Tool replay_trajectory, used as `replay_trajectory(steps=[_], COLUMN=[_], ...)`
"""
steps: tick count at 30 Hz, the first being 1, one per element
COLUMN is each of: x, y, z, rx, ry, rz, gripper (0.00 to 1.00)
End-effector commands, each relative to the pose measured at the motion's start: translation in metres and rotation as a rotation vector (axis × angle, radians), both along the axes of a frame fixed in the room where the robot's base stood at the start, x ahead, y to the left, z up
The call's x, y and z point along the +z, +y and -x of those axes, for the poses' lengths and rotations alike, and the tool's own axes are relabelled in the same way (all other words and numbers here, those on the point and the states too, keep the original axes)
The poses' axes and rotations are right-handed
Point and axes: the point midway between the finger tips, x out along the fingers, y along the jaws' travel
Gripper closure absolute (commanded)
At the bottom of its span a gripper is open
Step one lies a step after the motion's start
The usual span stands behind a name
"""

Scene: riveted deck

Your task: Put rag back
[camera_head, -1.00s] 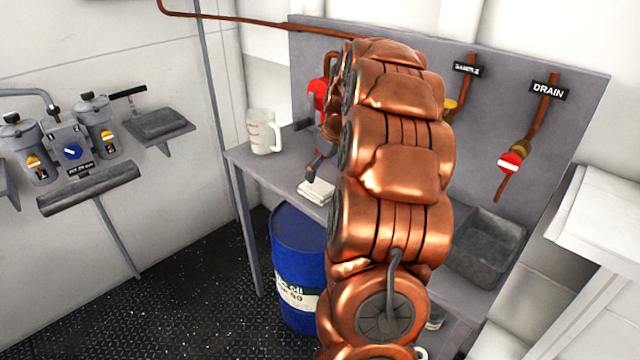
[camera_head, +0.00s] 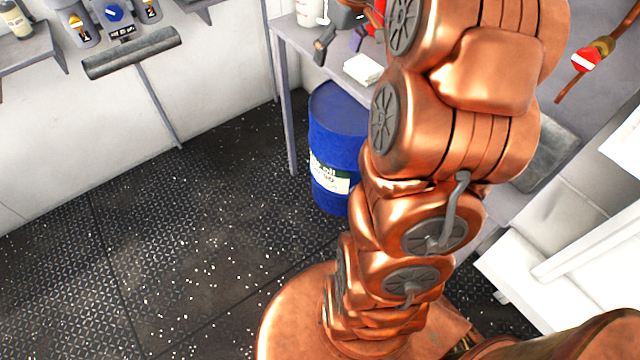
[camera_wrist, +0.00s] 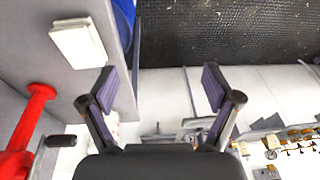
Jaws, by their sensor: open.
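A folded white cloth, which looks like the rag (camera_head: 363,69), lies flat on the grey bench (camera_head: 290,45) near its front edge. The rag also shows at the upper left of the wrist view (camera_wrist: 78,45). My gripper (camera_head: 339,43) is open, with its dark fingers and purple pads spread wide above the bench, just left of and behind the rag in the head view. In the wrist view the gap between my fingertips (camera_wrist: 159,88) is empty, and the rag is apart from them, beyond the left finger. My arm hides much of the bench.
A blue drum (camera_head: 336,140) stands under the bench. A white jug (camera_head: 310,12) is on the bench's left end, and a red fixture (camera_wrist: 28,125) is close to my gripper. Wall-mounted equipment (camera_head: 130,53) is at left. The dark floor (camera_head: 180,230) at left is clear.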

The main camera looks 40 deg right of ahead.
Motion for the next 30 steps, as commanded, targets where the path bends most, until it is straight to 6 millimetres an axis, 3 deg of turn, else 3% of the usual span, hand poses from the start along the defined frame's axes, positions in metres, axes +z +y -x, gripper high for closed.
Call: replay_trajectory(steps=[1, 6, 15, 21, 25, 30], x=[0.0, -0.007, -0.028, -0.047, -0.059, -0.07], y=[0.026, 0.097, 0.189, 0.226, 0.238, 0.245], z=[0.006, 0.036, 0.115, 0.179, 0.217, 0.248], rx=[0.016, 0.034, 0.041, 0.027, 0.011, -0.008], ry=[0.017, 0.088, 0.212, 0.289, 0.331, 0.365], rz=[-0.004, -0.02, -0.009, 0.019, 0.042, 0.062], gripper=[0.11, 0.11, 0.11, 0.11, 0.11, 0.11])
